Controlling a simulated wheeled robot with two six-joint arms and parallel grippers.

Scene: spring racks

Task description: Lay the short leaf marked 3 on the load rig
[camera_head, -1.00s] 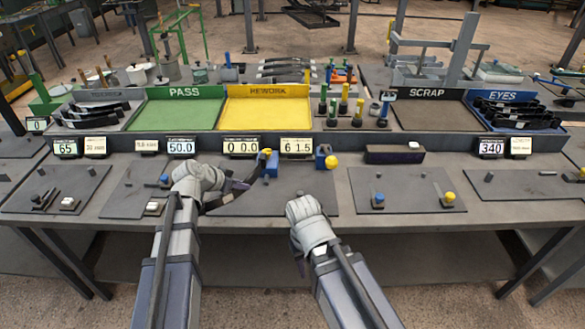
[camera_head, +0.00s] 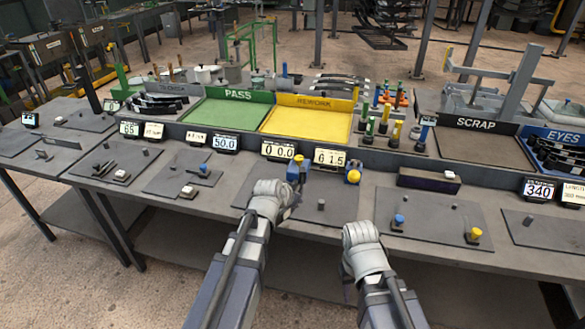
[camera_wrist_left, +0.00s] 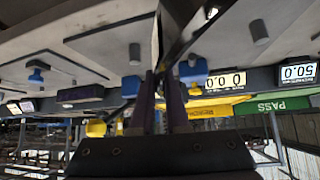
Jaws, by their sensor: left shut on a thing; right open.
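My left gripper (camera_head: 270,200) is over the near edge of the bench, in front of the blue and yellow blocks. In the left wrist view its fingers (camera_wrist_left: 163,105) are shut on a dark leaf (camera_wrist_left: 182,22), seen close up. The hand mostly hides this leaf in the head view, and no 3 is readable on it. What looks like the load rig has a blue block with a yellow knob (camera_head: 297,170), a second such block (camera_head: 353,173) and a dark plate (camera_head: 330,212) with a short peg. My right gripper (camera_head: 362,238) is open and empty at the bench front.
Behind are the green PASS tray (camera_head: 225,113), yellow REWORK tray (camera_head: 305,121), SCRAP tray (camera_head: 483,146) and blue EYES bin (camera_head: 550,145). Number displays (camera_head: 282,151) line the ledge. A dark block (camera_head: 428,181) and a plate with blue and yellow knobs (camera_head: 435,218) lie right.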

